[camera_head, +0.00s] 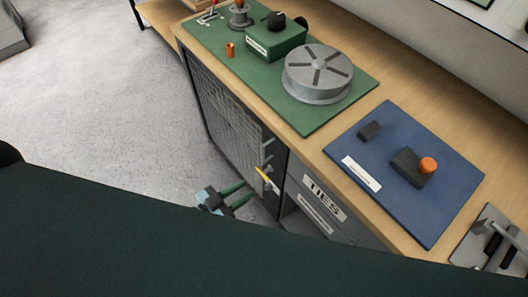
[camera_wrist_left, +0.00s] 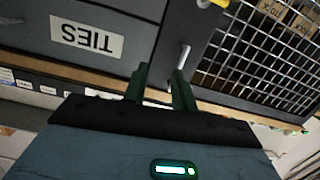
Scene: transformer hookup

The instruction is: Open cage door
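The cage door (camera_head: 228,108) is a dark-framed wire mesh panel under the front of the bench. It looks shut. A grey bar handle (camera_head: 267,150) stands on its right edge, near a yellow piece (camera_head: 267,180). In the left wrist view the mesh (camera_wrist_left: 262,58) is at the right and the handle (camera_wrist_left: 183,56) is near the middle. My left gripper (camera_head: 242,195) is open, with its green fingers pointing toward the door's handle edge. In the wrist view its fingertips (camera_wrist_left: 160,72) are apart, with the handle just beyond the right one. Contact cannot be told. My right gripper is not in view.
A grey drawer labelled TIES (camera_head: 324,198) is right of the door. The wooden bench (camera_head: 300,145) above carries a green board (camera_head: 228,72) with a grey reel and a blue board (camera_head: 440,205). Grey floor (camera_head: 100,100) is clear left of the door.

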